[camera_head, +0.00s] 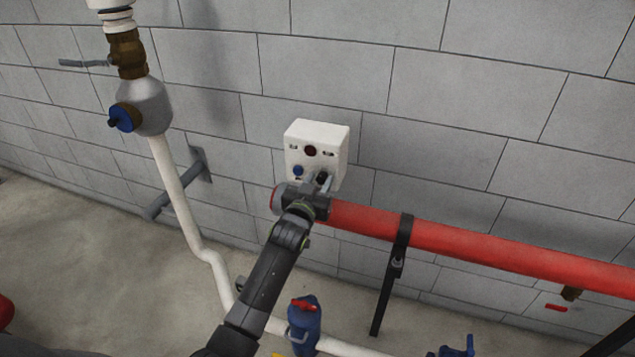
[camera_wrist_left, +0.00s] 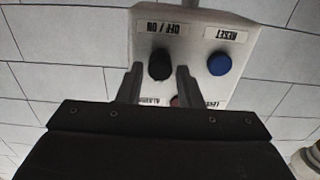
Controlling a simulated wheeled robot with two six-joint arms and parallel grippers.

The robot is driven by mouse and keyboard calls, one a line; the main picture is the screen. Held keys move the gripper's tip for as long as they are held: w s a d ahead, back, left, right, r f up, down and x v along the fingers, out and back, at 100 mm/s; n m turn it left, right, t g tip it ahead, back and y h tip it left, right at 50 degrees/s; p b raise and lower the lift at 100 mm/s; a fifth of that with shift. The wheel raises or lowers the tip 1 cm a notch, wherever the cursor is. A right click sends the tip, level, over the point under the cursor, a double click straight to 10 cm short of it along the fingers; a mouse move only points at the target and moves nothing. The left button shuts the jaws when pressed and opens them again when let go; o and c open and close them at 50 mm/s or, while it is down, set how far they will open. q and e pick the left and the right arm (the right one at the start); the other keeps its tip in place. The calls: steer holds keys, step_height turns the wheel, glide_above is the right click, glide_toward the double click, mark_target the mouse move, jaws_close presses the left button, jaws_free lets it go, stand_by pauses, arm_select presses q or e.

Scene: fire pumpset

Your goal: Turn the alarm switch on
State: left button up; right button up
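The alarm switch is a black knob (camera_wrist_left: 160,63) on a white control box (camera_head: 318,140) on the block wall. In the left wrist view the box looks upside down, with an "OFF / ON" label by the knob. My left gripper (camera_head: 318,183) is at the box's lower right front. In the left wrist view its two fingers (camera_wrist_left: 159,76) stand apart, one to each side of the knob, with visible gaps. I cannot tell how deep the knob sits between them. The knob's exact angle is unclear. My right gripper is not in view.
A blue reset button (camera_wrist_left: 219,64) is beside the knob, and a dark red lamp (camera_head: 311,151) is on the box. A red pipe (camera_head: 480,247) runs right, just below the box. A white pipe (camera_head: 178,195) with valves stands left. A blue valve (camera_head: 304,325) is below.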

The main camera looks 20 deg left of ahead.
arm_select(q)
jaws_close()
steer(key=shift+n, duration=0.4)
steer(key=shift+f+n+b, duration=0.1)
steer(key=shift+n+b, duration=0.7)
steer(key=shift+n, duration=0.1)
steer(key=n+b, duration=0.1)
steer(key=n, duration=0.1)
steer(key=shift+a+n, duration=0.1)
steer(key=shift+n, duration=0.3)
steer(key=shift+a+n+b, duration=0.1)
steer(key=shift+n+b, duration=0.5)
steer(key=shift+n, duration=2.6)
